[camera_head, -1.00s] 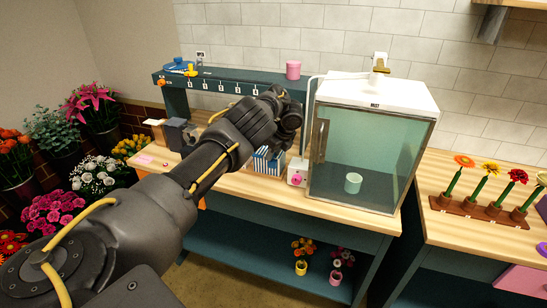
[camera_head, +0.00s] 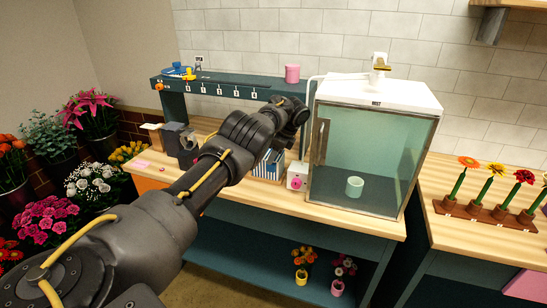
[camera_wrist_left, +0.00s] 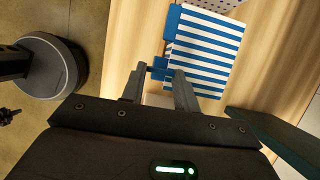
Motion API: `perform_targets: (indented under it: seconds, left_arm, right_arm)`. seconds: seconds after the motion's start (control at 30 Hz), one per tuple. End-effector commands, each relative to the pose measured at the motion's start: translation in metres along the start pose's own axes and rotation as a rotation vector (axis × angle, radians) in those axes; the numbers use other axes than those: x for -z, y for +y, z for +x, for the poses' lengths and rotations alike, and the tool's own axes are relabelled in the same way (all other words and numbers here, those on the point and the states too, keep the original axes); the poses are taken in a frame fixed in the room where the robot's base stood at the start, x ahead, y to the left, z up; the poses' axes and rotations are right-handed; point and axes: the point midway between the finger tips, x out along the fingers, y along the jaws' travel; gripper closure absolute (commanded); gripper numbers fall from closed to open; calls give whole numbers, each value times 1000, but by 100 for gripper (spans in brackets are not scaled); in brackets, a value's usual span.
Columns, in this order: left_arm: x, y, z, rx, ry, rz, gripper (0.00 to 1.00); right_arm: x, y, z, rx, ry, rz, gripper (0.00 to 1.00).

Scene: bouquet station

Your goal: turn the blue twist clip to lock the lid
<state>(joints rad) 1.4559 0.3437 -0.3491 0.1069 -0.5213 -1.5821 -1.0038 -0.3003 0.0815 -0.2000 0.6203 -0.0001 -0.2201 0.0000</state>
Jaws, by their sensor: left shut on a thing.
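A box with a blue-and-white striped lid (camera_wrist_left: 208,45) lies below my left wrist camera; part of its striped side (camera_head: 270,166) shows behind my left arm in the head view. The blue twist clip (camera_wrist_left: 158,68) sticks out from the lid's edge, beside a blue strip. My left gripper (camera_wrist_left: 160,80) has its two fingers on either side of the clip and is shut on it. In the head view my wrist hides the clip and the fingertips. My right gripper is in neither view.
A white device with a pink knob (camera_head: 297,177) and a glass-fronted cabinet (camera_head: 368,152) stand right of the box. A teal shelf (camera_head: 230,90) runs behind it. Grey blocks (camera_head: 180,140) stand to the left.

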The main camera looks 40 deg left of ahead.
Motion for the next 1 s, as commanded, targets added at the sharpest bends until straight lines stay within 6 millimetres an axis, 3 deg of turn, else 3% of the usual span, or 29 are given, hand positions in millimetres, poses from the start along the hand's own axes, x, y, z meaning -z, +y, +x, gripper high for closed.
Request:
perform_targets:
  seconds: [0.23,0.27,0.43,0.77,1.0]
  left_arm:
    - [-1,-1,-1,2,-1,-2,92]
    - [-1,-1,-1,2,-1,-2,68]
    - [-1,0,-1,2,-1,-1,47]
    - [0,0,-4,2,0,0,47]
    - [1,-1,-40,5,1,-1,47]
  right_arm:
    - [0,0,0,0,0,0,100]
    - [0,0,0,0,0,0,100]
    - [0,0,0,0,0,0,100]
    - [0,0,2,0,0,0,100]
    - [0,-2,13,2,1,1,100]
